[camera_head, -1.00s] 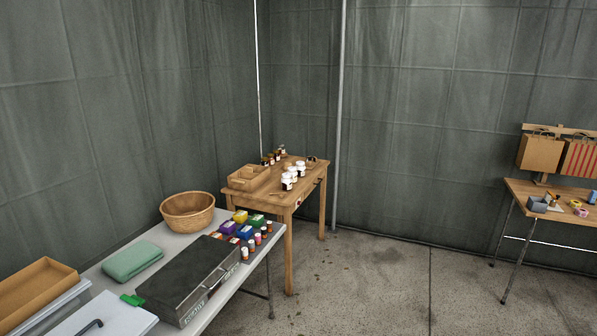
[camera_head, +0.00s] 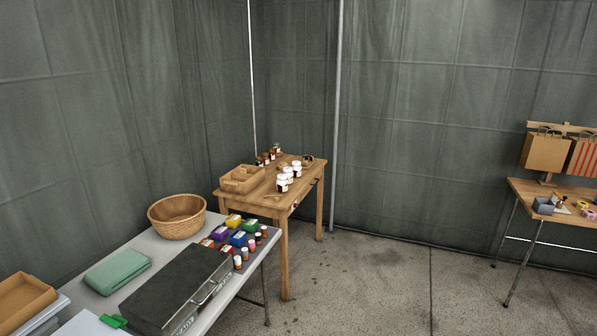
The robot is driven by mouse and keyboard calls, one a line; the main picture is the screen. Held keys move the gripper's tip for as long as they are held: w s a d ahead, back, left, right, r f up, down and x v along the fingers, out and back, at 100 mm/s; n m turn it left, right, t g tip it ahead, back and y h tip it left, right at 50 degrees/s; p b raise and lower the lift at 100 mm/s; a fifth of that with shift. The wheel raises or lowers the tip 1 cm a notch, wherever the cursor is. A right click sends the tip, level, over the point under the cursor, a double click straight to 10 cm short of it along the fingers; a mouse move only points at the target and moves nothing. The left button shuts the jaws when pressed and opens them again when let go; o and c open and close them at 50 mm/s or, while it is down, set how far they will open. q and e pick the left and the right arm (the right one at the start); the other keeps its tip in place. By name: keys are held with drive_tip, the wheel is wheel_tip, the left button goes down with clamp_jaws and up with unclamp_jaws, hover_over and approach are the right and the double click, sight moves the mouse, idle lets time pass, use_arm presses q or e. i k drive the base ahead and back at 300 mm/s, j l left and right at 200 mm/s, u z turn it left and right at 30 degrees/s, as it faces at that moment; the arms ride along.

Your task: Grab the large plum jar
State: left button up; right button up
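Several jars with white lids (camera_head: 284,180) stand in a group near the middle of the small wooden table (camera_head: 262,202) in the corner. Several dark jars (camera_head: 268,157) stand in a row at that table's back edge. The jars are too small in view to tell which one is the large plum jar. Neither of my grippers is in view.
A grey-white folding table (camera_head: 222,219) in front holds a wicker bowl (camera_head: 177,218), a green folded cloth (camera_head: 117,271), a dark metal box (camera_head: 175,290) and small coloured packs. Another table (camera_head: 563,209) with paper bags stands right. The concrete floor (camera_head: 375,280) between is open.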

sight(296, 165)
drive_tip(key=i+l+z, duration=0.25)
drive_tip(key=i, duration=0.3)
drive_tip(key=i+j+z, duration=0.1)
drive_tip(key=i+z, duration=0.15)
drive_tip(key=i, duration=0.35)
drive_tip(key=i+z, duration=0.25)
drive_tip(key=i, duration=0.3)
drive_tip(key=i+j+z, duration=0.3)
drive_tip(key=i, duration=0.25)
drive_tip(key=i+u, duration=0.2)
drive_tip(key=i, duration=0.25)
drive_tip(key=i+u, duration=0.25)
drive_tip(key=i, duration=0.2)
drive_tip(key=i+u, duration=0.2)
drive_tip(key=i, duration=0.3)
drive_tip(key=i+l+u, duration=0.25)
drive_tip(key=i, duration=0.2)
drive_tip(key=i+l+u, duration=0.2)
drive_tip(key=i, duration=0.2)
drive_tip(key=i+u, duration=0.3)
drive_tip(key=i+l+u, duration=0.25)
drive_tip(key=i+j, duration=0.05)
drive_tip(key=j, duration=0.05)
